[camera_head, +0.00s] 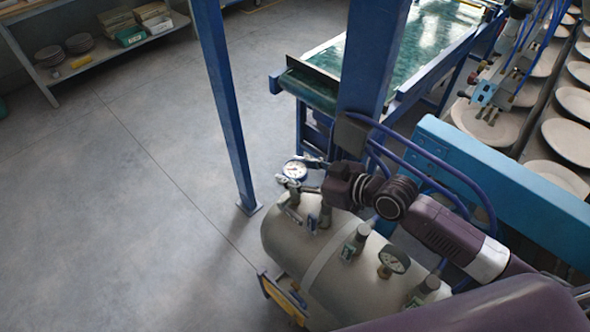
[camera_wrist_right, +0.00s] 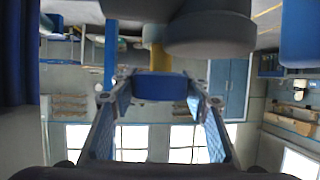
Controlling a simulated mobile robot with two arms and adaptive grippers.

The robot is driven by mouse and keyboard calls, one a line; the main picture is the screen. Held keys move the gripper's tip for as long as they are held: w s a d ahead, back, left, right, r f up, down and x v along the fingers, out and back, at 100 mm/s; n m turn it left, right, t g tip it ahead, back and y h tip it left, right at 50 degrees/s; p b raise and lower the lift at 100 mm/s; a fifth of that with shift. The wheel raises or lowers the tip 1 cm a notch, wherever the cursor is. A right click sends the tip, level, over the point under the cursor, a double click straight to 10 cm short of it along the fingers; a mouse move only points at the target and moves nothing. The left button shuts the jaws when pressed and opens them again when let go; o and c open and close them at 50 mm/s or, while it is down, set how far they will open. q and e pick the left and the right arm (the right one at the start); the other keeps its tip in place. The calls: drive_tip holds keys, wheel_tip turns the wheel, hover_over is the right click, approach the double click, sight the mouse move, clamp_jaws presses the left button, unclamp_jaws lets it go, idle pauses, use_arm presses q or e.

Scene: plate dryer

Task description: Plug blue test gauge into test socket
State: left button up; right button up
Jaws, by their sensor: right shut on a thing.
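The blue test gauge shows its round white dial (camera_head: 295,170) in the head view, above the left end of a grey tank (camera_head: 315,262). My right gripper (camera_head: 304,174) is shut on the gauge. In the right wrist view the blue gauge body (camera_wrist_right: 160,86) sits between the two fingers (camera_wrist_right: 157,90), with a yellow stem (camera_wrist_right: 157,55) beyond it. Several fittings stand on top of the tank, one of them a valve-like fitting (camera_head: 355,241). I cannot tell which one is the test socket, or whether the gauge touches a fitting. My left gripper is not in view.
A blue post (camera_head: 375,55) and blue hoses (camera_head: 440,165) are close behind my right arm. A light blue beam (camera_head: 500,190) runs to the right. The floor (camera_head: 130,220) at left is clear.

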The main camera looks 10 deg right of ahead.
sight(305, 177)
drive_tip(key=shift+f+b, duration=0.45)
drive_tip(key=shift+f, duration=0.05)
drive_tip(key=o, duration=1)
drive_tip(key=shift+c, duration=0.2)
drive_tip(key=shift+s, duration=0.1)
drive_tip(key=shift+p+v, duration=1.45)
drive_tip(key=shift+v, duration=2.25)
drive_tip(key=shift+s+d+r+p, duration=0.25)
drive_tip(key=shift+p, duration=0.05)
drive_tip(key=shift+p+v, duration=0.4)
drive_tip(key=shift+v, duration=0.65)
drive_tip(key=shift+s+a, duration=0.1)
drive_tip(key=shift+s, duration=0.05)
